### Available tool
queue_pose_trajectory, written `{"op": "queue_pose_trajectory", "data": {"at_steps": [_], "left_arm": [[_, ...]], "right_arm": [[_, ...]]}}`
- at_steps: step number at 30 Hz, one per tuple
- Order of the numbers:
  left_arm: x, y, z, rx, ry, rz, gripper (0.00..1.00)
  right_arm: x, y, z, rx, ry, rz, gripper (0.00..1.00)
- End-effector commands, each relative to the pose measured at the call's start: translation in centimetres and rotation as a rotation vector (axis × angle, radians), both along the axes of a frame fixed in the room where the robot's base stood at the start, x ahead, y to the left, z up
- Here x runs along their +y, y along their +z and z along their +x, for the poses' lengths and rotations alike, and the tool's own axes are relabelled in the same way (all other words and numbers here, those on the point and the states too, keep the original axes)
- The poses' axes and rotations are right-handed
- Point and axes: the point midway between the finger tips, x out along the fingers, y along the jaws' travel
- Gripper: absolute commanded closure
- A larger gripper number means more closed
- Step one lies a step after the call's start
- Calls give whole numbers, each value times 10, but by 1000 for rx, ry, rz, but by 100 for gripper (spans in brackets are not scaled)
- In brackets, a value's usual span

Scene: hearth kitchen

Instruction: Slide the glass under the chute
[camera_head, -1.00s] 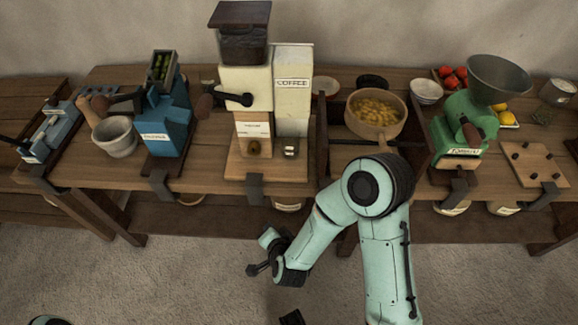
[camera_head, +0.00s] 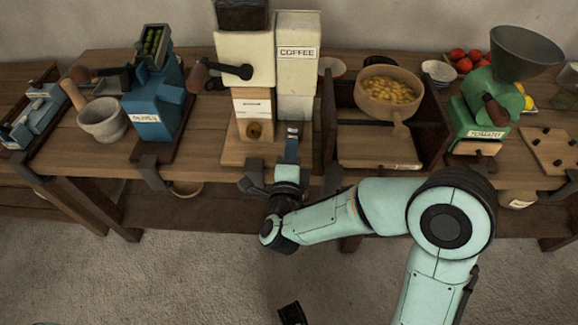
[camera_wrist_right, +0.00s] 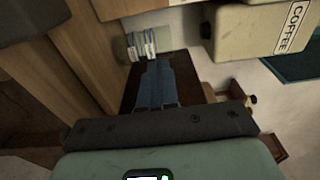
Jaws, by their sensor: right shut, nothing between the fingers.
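The glass (camera_head: 292,130) is small and clear with a label and stands on the wooden base of the cream coffee machine (camera_head: 245,62), at the base's right side. It also shows in the right wrist view (camera_wrist_right: 140,45), just beyond my fingertips. My right gripper (camera_head: 291,148) is shut and empty, its blue-grey fingers pointing at the glass from the front. In the wrist view the fingers (camera_wrist_right: 156,75) lie together; whether they touch the glass is unclear. I cannot clearly make out the chute; a round brown part (camera_head: 254,131) sits low on the machine's front.
The cream COFFEE box (camera_head: 297,75) rises right behind the glass. A blue mill (camera_head: 155,95) and a grey mortar (camera_head: 102,120) stand to the left. A bowl of yellow pieces (camera_head: 388,95) and a green tomato mill (camera_head: 490,105) stand to the right.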

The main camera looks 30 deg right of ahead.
Motion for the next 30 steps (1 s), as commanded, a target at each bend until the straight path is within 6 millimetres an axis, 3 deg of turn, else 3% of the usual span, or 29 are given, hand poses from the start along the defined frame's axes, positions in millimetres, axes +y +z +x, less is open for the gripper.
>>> {"op": "queue_pose_trajectory", "data": {"at_steps": [9,23,30], "left_arm": [[0,0,-1,2,-1,-1,57],[0,-1,0,0,0,0,57],[8,-14,16,-42,19,22,57]], "right_arm": [[-23,-1,34,2,1,-2,100],[-26,-1,39,0,1,-2,100],[-41,-2,59,1,0,0,100]]}}
